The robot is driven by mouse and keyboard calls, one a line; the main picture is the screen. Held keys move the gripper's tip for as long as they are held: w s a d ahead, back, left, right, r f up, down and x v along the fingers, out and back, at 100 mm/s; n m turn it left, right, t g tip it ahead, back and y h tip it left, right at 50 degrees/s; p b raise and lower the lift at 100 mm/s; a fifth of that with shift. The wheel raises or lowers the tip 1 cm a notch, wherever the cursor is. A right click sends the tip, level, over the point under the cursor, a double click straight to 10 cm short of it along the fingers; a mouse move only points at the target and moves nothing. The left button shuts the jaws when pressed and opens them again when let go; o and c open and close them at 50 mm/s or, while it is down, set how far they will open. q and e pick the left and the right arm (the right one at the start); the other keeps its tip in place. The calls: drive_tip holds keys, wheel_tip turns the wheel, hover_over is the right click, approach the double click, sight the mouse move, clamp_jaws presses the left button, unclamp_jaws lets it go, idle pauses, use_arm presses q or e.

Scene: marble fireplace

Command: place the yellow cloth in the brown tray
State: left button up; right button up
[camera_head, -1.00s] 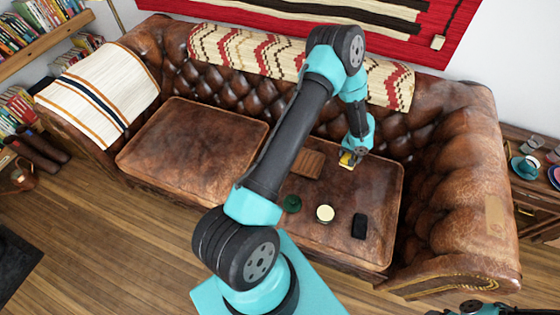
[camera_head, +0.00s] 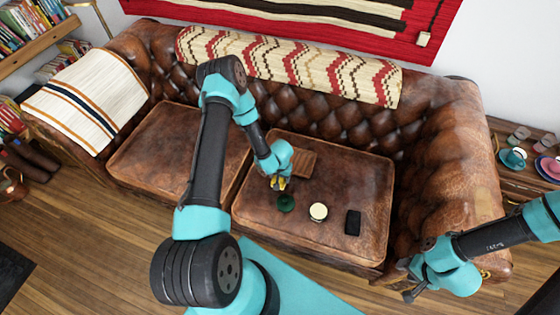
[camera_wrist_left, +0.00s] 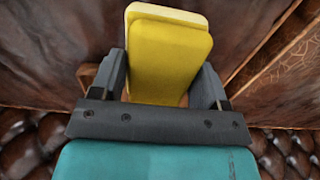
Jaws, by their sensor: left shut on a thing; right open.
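The yellow cloth (camera_head: 281,185) is in my left gripper (camera_head: 277,181), just in front and to the left of the brown tray. In the left wrist view the cloth (camera_wrist_left: 165,62) looks like a thick yellow block with a paler layer, and my left gripper's dark fingers (camera_wrist_left: 163,80) are shut on its sides. The brown tray (camera_head: 303,163) lies on the right seat cushion; my left arm covers its left part. My right gripper (camera_head: 408,283) is open and empty in front of the sofa's right end.
On the right cushion (camera_head: 345,185) lie a dark green round thing (camera_head: 286,203), a cream-topped round thing (camera_head: 318,211) and a black flat thing (camera_head: 353,222). The sofa backrest (camera_head: 320,115) rises behind.

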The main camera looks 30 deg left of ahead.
sight(291, 159)
idle(0.3)
use_arm(q)
drive_tip(key=shift+w+a+f, duration=0.25)
drive_tip(key=shift+w+a, duration=1.2)
drive_tip(key=shift+w, duration=0.7)
drive_tip(key=shift+w+a+f, duration=0.25)
drive_tip(key=shift+w+a, duration=1.25)
drive_tip(key=shift+w, duration=0.6)
drive_tip(key=shift+w+a+f, duration=0.25)
drive_tip(key=shift+w+a, duration=1.2)
drive_tip(key=shift+w, duration=0.7)
drive_tip(key=shift+w, duration=0.15)
drive_tip(key=shift+a+f, duration=0.1)
drive_tip(key=shift+f, duration=1.7)
drive_tip(key=o, duration=0.4)
drive_tip(key=shift+f, duration=0.15)
drive_tip(key=shift+o, duration=0.7)
